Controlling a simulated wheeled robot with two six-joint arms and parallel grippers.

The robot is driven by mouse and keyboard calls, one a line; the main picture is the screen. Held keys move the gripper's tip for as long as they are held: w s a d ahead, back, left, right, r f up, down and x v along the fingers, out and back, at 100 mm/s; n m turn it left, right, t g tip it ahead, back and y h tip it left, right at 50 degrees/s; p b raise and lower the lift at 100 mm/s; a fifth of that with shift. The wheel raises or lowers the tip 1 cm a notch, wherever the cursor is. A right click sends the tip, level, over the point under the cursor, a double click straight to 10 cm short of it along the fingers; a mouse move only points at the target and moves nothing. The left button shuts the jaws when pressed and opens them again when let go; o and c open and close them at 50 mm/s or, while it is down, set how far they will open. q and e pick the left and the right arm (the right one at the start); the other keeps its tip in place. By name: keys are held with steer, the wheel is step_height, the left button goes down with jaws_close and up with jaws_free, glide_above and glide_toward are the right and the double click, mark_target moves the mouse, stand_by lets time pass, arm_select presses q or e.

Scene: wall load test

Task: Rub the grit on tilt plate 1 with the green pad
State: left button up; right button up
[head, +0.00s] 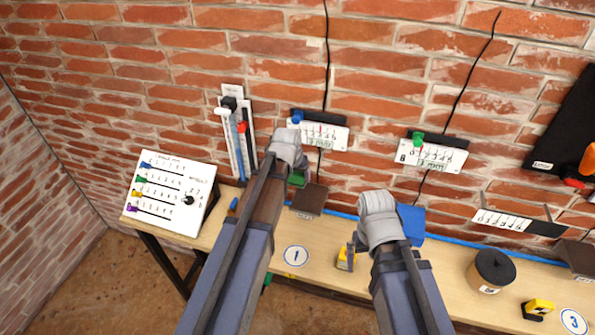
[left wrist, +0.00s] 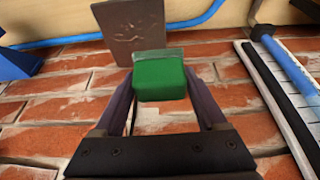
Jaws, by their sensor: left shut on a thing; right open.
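Tilt plate 1 (head: 309,198) is a dark brown plate at the back of the bench, behind the round "1" mark; it also shows in the left wrist view (left wrist: 133,28), with pale specks of grit on its face. My left gripper (left wrist: 160,88) is shut on the green pad (left wrist: 160,78), whose edge also shows beside the wrist in the head view (head: 298,178). The pad overlaps the plate's lower edge in the left wrist view; I cannot tell whether they touch. My right gripper (head: 378,218) is over the bench, its fingers mostly hidden by its wrist.
A blue block (head: 411,222) stands behind my right wrist, and a yellow-and-black item (head: 346,257) beside it. A slider panel (head: 170,192) is at the left. Wall gauges (head: 320,132) hang above the bench. A dark-lidded pot (head: 490,271) stands at the right.

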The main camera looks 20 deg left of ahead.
arm_select(q)
steer(key=shift+w+f+b, duration=0.15)
steer(key=shift+f+b, duration=0.4)
steer(key=shift+f, duration=0.2)
step_height(320, 180, down, 4)
steer(key=b, duration=0.4)
steer(key=shift+f, duration=0.15)
steer(key=shift+f+b, duration=1.05)
steer(key=shift+b, duration=0.15)
steer(key=shift+d+r, duration=0.15)
steer(key=shift+d, duration=1.9)
steer(key=shift+d, duration=0.1)
steer(key=shift+s+d, duration=0.15)
steer(key=shift+d, duration=0.85)
steer(key=shift+s+d, duration=0.1)
steer(key=shift+d, duration=0.9)
